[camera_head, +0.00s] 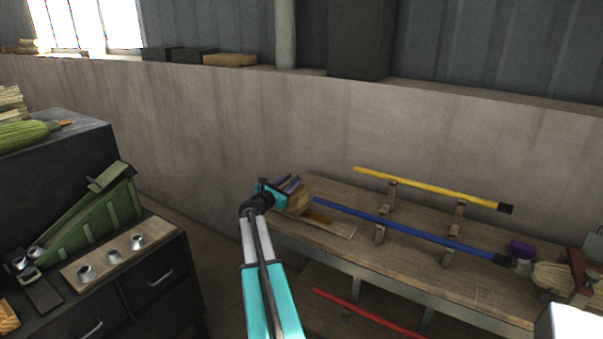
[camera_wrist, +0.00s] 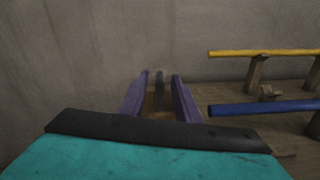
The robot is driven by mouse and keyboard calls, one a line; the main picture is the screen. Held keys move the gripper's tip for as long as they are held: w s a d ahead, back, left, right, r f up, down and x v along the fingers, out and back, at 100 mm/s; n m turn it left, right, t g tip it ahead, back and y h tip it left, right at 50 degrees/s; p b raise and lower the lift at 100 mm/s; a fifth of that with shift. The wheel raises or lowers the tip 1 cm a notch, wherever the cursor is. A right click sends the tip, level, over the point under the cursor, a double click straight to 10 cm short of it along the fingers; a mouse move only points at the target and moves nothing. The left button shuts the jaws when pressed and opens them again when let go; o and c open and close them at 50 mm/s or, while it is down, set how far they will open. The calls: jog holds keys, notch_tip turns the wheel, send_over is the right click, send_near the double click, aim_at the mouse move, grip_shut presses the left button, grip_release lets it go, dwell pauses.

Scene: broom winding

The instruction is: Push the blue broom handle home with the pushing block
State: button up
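My gripper (camera_head: 288,184), with two purple fingers, is above the left end of the bench. In the wrist view its fingers (camera_wrist: 160,82) stand apart, with a gap on both sides of a narrow dark upright thing between them. A brown wooden block (camera_head: 301,199), which looks like the pushing block, stands just below and beside the fingers. I see no clear grip on it. The blue broom handle (camera_head: 400,228) lies across wooden supports, its left end close to the block. In the wrist view the handle (camera_wrist: 262,108) is right of the fingers. Its dark right end meets the broom head (camera_head: 552,276).
A yellow handle (camera_head: 430,187) lies behind on the supports. A purple block (camera_head: 522,249) and a red clamp (camera_head: 580,275) are at the bench's right. A red handle (camera_head: 365,312) lies lower down. A dark cabinet (camera_head: 150,290) stands left. A wall (camera_head: 200,120) closes the back.

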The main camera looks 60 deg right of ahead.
jog(key=d+p, duration=0.1)
jog(key=d, duration=0.7)
jog(key=shift+p, duration=0.4)
grip_shut()
